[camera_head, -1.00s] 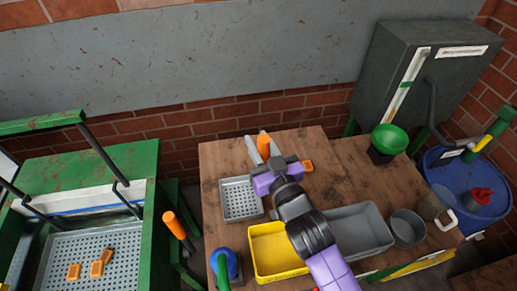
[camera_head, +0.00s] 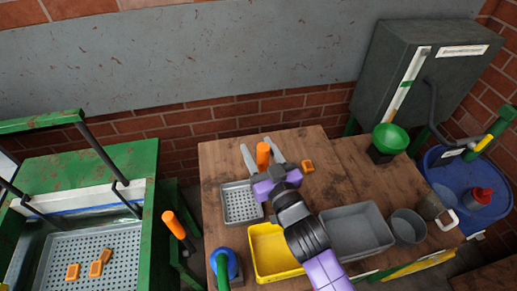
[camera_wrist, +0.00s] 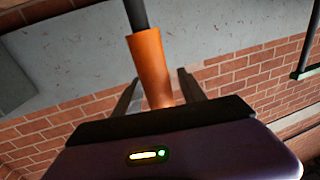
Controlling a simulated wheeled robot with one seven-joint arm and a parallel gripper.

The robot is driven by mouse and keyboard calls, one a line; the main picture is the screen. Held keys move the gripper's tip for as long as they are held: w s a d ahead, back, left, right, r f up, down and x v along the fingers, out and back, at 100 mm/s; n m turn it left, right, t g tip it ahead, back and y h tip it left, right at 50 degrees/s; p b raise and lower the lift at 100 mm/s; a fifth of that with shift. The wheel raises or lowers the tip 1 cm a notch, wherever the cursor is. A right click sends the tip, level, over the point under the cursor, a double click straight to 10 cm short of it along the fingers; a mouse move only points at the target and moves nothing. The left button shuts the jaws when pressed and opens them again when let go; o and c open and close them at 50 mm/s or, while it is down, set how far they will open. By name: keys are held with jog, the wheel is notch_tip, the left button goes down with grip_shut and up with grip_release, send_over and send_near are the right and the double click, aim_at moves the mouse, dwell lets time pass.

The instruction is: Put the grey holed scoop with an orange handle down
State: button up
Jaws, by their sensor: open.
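The scoop's orange handle (camera_head: 263,155) stands roughly upright between the fingers of my gripper (camera_head: 263,153) at the far side of the wooden table. In the wrist view, which is upside down, the orange handle (camera_wrist: 151,65) shows between the spread fingers, with a dark shaft running on from it. My gripper is open around the handle. The scoop's lower end is hidden. A grey holed pan (camera_head: 240,203) lies flat on the table, left of my wrist; I cannot tell whether it joins this handle.
A yellow bin (camera_head: 287,264) and a grey bin (camera_head: 356,231) stand near my arm. An orange block (camera_head: 308,166) lies right of my gripper. Another orange-handled tool (camera_head: 178,225) stands at left. Bare wood lies right of my gripper.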

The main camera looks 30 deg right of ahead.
jog(key=shift+r, duration=0.2)
jog(key=s+a+b, duration=0.1)
jog(key=s+b, duration=0.1)
jog(key=s, duration=1)
jog(key=shift+a+b, duration=0.2)
jog(key=shift+b, duration=0.1)
jog(key=s+a+f+n+g+y, duration=0.1)
jog(key=s+f+g+y, duration=0.1)
jog(key=s, duration=2.1)
jog(key=shift+s+f+g, duration=0.2)
jog(key=shift+f+g, duration=0.2)
jog(key=shift+g, duration=0.1)
jog(key=shift+o, duration=0.3)
jog(key=shift+a, duration=0.1)
dwell(1.2)
